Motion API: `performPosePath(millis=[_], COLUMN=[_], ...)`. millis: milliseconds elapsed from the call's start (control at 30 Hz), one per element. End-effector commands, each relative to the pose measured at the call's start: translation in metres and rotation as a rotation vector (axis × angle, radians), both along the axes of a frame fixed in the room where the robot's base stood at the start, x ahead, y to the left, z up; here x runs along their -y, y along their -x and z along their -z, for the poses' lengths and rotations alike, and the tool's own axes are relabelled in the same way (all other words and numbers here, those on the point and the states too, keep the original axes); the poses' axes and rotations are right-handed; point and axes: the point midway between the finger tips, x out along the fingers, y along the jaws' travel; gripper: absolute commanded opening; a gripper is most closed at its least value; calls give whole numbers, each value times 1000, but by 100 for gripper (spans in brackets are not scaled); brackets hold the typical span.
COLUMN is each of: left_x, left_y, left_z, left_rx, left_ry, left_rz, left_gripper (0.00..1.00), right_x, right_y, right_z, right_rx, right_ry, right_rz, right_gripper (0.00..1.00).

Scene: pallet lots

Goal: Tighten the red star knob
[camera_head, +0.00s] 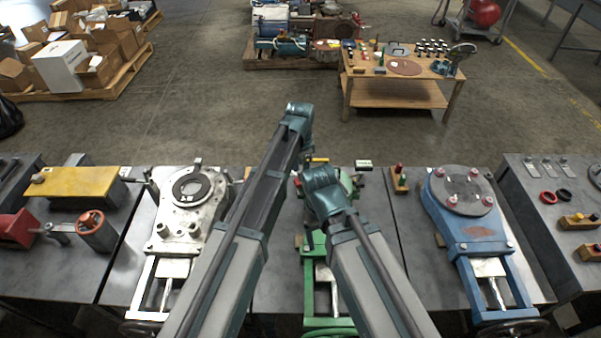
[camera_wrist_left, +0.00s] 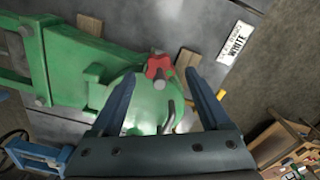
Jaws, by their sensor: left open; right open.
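The red star knob (camera_wrist_left: 158,66) sits on a green machine (camera_wrist_left: 150,103) in the left wrist view. My left gripper (camera_wrist_left: 161,73) is open, with one finger on each side of the knob in that view. I see no contact, and the height gap cannot be judged. In the head view, my left gripper (camera_head: 298,113) is the higher one, over the middle bench. My right gripper (camera_head: 320,178) is lower, in front of the green machine (camera_head: 312,262).
A white-grey machine (camera_head: 187,222) stands left and a blue machine (camera_head: 474,228) right. A WHITE label plate (camera_wrist_left: 236,43) lies beside the green machine. A wooden table (camera_head: 398,92) with small parts stands beyond the open floor.

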Motion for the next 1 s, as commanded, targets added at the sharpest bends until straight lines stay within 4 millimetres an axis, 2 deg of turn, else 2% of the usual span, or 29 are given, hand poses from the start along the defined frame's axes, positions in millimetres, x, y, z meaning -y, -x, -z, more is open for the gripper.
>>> performPosePath(millis=[33, 600, 800, 1000], left_x=[0, 0, 0, 0], left_y=[0, 0, 0, 0], left_z=[-13, -101, -117, -117], left_rx=[0, 0, 0, 0], left_ry=[0, 0, 0, 0], left_rz=[0, 0, 0, 0], left_gripper=[80, 80, 80, 80], right_x=[0, 0, 0, 0], right_y=[0, 0, 0, 0], right_z=[-13, -101, -117, -117], right_rx=[0, 0, 0, 0], right_ry=[0, 0, 0, 0], right_rz=[0, 1, 1, 1], right_gripper=[80, 80, 80, 80])
